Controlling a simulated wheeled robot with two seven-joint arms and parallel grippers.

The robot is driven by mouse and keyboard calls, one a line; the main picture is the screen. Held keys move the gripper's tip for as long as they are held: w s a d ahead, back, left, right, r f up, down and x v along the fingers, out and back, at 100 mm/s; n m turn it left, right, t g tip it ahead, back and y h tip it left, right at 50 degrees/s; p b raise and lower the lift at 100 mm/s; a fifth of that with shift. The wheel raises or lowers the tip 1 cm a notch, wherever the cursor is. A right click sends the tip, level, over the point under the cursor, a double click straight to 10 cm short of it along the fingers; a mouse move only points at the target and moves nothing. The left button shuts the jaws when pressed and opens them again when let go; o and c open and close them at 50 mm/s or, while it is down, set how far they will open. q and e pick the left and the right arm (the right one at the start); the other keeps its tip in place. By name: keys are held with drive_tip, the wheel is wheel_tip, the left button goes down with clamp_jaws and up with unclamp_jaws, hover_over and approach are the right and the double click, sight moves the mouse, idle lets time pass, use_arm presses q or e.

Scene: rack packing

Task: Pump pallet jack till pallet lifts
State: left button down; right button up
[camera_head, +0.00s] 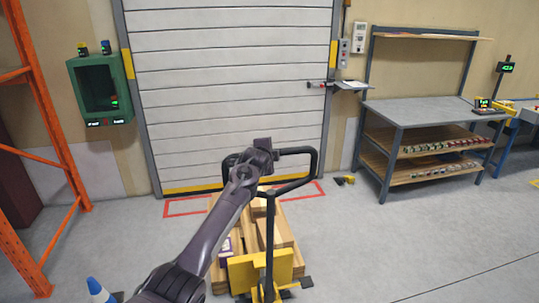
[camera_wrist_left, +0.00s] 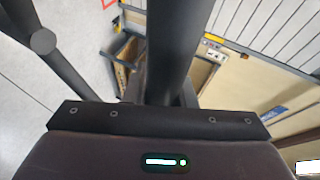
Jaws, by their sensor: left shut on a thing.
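The yellow pallet jack (camera_head: 285,268) stands at the bottom middle of the head view. Its dark handle loop (camera_head: 314,165) is up, on an upright shaft (camera_head: 270,225). My left gripper (camera_head: 262,146) is shut on the far bar of the handle loop. In the left wrist view a dark handle bar (camera_wrist_left: 172,45) runs up from the gripper, and the fingertips are mostly hidden. The loaded pallet (camera_head: 284,240) lies beyond the jack, with brown boxes on it. I cannot tell whether it touches the floor. My right gripper is not in view.
A closed white roller door (camera_head: 235,80) is behind the pallet, with red floor marking (camera_head: 185,205) before it. An orange rack (camera_head: 65,170) stands left, near a blue and white cone (camera_head: 98,289). A workbench (camera_head: 425,112) stands right. The floor at right front is clear.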

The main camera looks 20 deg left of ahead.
use_arm(q)
drive_tip(key=shift+f, duration=0.25)
drive_tip(key=c, duration=1.2)
unclamp_jaws()
drive_tip(key=shift+w, duration=0.1)
drive_tip(key=shift+r, duration=0.1)
drive_tip(key=b+v, duration=0.2)
drive_tip(key=v, duration=0.5)
drive_tip(key=shift+s, duration=0.4)
drive_tip(key=shift+d, duration=0.1)
